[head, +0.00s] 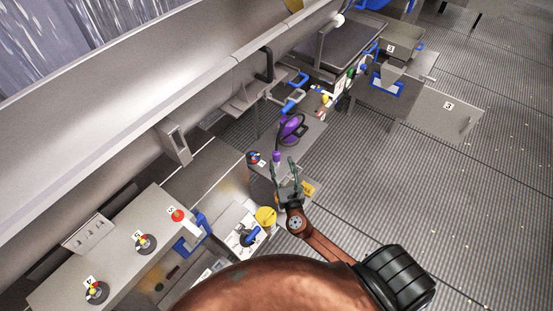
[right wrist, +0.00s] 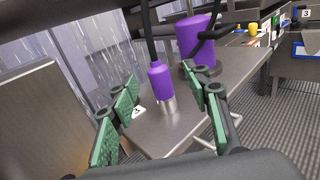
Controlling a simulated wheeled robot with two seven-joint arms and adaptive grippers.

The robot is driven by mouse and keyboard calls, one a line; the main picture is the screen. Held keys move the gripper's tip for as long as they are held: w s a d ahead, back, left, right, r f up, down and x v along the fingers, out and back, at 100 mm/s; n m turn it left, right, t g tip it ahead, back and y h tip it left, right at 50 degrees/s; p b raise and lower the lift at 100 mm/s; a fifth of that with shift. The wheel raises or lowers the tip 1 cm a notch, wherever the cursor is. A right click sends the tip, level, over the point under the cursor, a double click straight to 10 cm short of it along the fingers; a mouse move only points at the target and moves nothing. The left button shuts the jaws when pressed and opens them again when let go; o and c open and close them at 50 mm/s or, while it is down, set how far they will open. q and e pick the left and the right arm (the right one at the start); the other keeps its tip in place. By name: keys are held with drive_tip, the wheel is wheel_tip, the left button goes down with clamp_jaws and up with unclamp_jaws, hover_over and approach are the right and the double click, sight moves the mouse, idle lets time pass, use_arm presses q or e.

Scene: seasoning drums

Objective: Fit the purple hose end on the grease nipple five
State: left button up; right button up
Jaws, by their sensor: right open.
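The purple hose end (right wrist: 160,88) is a purple sleeve with a metal tip, upright on the grey table with a black hose rising from its top. It also shows as a small purple piece in the head view (head: 276,156). My right gripper (right wrist: 168,95) is open, its green-padded fingers on either side of the hose end in the picture; I cannot tell whether they touch it. It also shows in the head view (head: 285,171). Small coloured nipple-like fittings with number tags stand at lower left, including a middle one (head: 144,242); I cannot surely read which is five. My left gripper is not in view.
A larger purple cylinder (right wrist: 196,42) with a black handle stands behind the hose end. A yellow round piece (head: 265,215) and blue parts lie near my right arm. A long grey trough wall (head: 110,140) borders the benches. The ribbed floor at right is mostly clear.

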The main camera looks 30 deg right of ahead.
sight(277, 155)
drive_tip(key=x, duration=0.7)
drive_tip(key=shift+w+a+f+p, duration=0.15)
drive_tip(key=shift+w+a+p, duration=0.1)
drive_tip(key=shift+p, duration=0.1)
drive_tip(key=shift+c, duration=0.7)
clamp_jaws()
